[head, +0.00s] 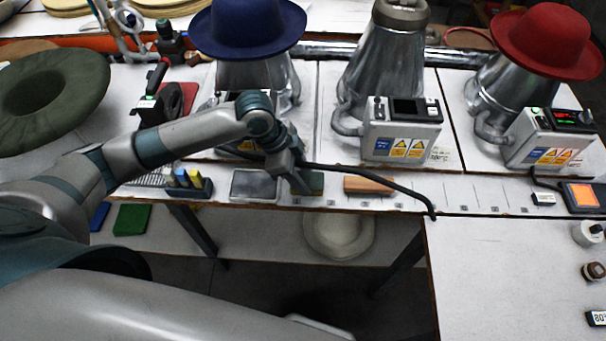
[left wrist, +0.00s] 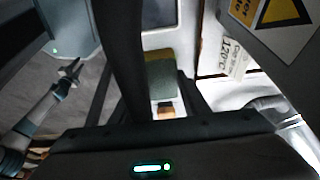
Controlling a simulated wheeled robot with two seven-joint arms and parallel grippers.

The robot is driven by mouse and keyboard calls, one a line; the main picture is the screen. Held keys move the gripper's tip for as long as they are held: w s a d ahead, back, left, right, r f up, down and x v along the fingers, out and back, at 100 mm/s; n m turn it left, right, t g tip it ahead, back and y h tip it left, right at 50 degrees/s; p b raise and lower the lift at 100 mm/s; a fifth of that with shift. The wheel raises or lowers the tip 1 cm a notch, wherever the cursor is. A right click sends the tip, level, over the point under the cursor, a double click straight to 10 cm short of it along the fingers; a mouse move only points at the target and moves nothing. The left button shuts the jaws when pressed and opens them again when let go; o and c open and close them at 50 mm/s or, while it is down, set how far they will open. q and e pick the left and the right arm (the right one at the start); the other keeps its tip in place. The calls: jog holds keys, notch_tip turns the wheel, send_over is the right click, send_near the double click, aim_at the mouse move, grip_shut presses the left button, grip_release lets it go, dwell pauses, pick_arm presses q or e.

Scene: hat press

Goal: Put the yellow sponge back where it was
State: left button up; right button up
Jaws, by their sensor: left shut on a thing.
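My left gripper (head: 300,180) is low over the narrow white front strip, pointing down. It is shut on the yellow sponge (left wrist: 160,60), which looks dull olive-yellow with a grey-green part. In the left wrist view the sponge sits between the two dark fingers. In the head view the sponge (head: 314,183) is partly hidden by the gripper, and I cannot tell whether it touches the strip. My right gripper (left wrist: 70,69) shows small at the left of the left wrist view, away from the sponge; its opening is unclear.
A grey pad (head: 254,185) lies left of the sponge and an orange-brown block (head: 368,186) right of it. Press control boxes (head: 402,135) stand close behind. A black hose (head: 390,183) crosses the strip. Green (head: 132,219) and blue (head: 99,216) pads lie on a lower shelf.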

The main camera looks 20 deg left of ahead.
pick_arm(q)
jog(key=o, duration=0.9)
jog(key=shift+b+v, duration=0.8)
jog(key=shift+v, duration=5.3)
